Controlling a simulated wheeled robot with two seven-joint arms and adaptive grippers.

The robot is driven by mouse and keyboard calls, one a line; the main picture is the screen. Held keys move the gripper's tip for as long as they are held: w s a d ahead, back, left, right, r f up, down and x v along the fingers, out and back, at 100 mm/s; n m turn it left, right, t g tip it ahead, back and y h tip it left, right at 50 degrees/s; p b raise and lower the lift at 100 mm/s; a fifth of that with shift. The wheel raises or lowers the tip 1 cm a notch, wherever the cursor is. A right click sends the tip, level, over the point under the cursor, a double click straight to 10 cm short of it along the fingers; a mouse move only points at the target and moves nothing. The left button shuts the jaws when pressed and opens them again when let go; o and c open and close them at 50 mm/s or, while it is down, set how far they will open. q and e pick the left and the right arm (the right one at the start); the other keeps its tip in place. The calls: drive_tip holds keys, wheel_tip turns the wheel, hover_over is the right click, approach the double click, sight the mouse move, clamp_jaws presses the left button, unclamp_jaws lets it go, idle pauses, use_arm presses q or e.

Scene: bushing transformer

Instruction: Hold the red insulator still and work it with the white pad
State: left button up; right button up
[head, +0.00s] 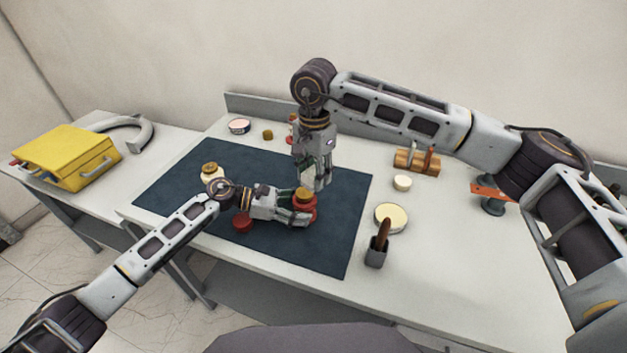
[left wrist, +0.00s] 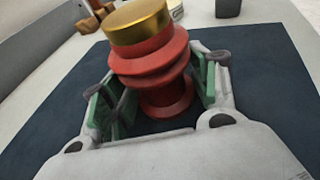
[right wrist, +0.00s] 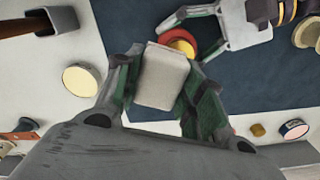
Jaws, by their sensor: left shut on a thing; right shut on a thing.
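The red ribbed insulator (head: 311,213) with a gold cap stands on the dark blue mat (head: 334,243). My left gripper (head: 300,208) is shut around it from the left. In the left wrist view the insulator (left wrist: 152,66) sits between the green-lined fingers, slightly tilted in the picture. My right gripper (head: 316,182) points down just above and behind the insulator, shut on the white pad (right wrist: 162,76). In the right wrist view the pad hides part of the insulator (right wrist: 180,44). I cannot tell whether the pad touches it.
A cream insulator with gold top (head: 210,173) and a red piece (head: 242,224) are on the mat's left side. To the right are a cream disc (head: 391,218), a grey holder with a brown handle (head: 376,254) and a wooden rack (head: 417,161). A yellow box (head: 66,157) is far left.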

drive_tip(key=shift+r, duration=1.75)
use_arm(q)
drive_tip(key=o, duration=0.9)
drive_tip(key=shift+c, duration=0.2)
drive_tip(key=shift+v, duration=5.95)
drive_tip(key=shift+r, duration=0.15)
use_arm(e)
drive_tip(key=shift+r, duration=0.1)
use_arm(q)
wheel_tip(320, 180, up, 9)
drive_tip(key=p, duration=0.9)
use_arm(e)
wheel_tip(320, 180, up, 9)
use_arm(q)
drive_tip(key=shift+r+p, duration=0.45)
drive_tip(key=shift+p, duration=0.1)
use_arm(e)
drive_tip(key=shift+r, duration=0.45)
